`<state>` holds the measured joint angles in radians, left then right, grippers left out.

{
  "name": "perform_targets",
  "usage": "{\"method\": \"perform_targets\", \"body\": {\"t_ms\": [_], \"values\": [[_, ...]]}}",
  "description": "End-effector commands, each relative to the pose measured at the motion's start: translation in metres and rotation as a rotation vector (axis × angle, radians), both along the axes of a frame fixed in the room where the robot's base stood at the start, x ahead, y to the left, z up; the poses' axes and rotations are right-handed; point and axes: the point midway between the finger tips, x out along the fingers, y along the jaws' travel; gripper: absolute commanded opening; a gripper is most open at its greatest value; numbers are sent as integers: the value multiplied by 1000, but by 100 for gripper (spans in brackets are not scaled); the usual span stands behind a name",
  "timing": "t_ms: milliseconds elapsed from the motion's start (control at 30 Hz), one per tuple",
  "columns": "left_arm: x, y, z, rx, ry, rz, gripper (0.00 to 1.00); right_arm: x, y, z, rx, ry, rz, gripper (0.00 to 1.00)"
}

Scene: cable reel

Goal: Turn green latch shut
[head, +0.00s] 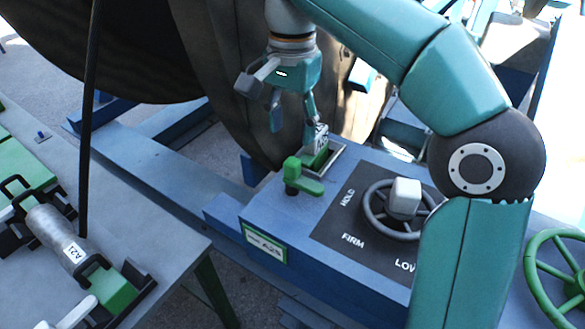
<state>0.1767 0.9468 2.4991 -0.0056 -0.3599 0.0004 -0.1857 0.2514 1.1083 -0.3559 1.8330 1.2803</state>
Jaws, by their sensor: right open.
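The green latch (303,178) is a knob with a short lever on the near left corner of the blue box's top. Its lever points to the right and slightly toward the viewer. Just behind it, a green piece with a white label (319,150) sits in a metal-rimmed socket. My right gripper (293,115) hangs above and behind the latch, pointing down. Its fingers are apart, with one close to the labelled piece; I cannot tell whether they touch. The latch appears free of the fingers. My left gripper is not in view.
The blue box (262,215) carries a grey handwheel (403,205) on a dark panel marked HOLD, FIRM and LOW. A green wheel (561,275) is at the right edge. The large dark reel (225,70) stands behind. A table at left holds a grey cylinder labelled A21 (55,238).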

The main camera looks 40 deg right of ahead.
Motion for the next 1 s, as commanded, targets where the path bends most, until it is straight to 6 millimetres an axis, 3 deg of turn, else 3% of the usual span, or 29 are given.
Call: {"method": "perform_targets", "body": {"t_ms": [33,200,400,833,867,1000], "values": [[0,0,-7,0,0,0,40,-1,0,-15,0,3,0,54],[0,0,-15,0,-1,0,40,0,0,-48,-1,3,0,54],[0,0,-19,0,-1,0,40,0,1,-74,0,0,2,54],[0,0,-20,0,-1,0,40,1,1,-84,0,-1,2,54],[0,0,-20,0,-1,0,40,1,1,-84,0,-1,2,52],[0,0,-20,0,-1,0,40,0,1,-84,0,-1,2,29]]}}
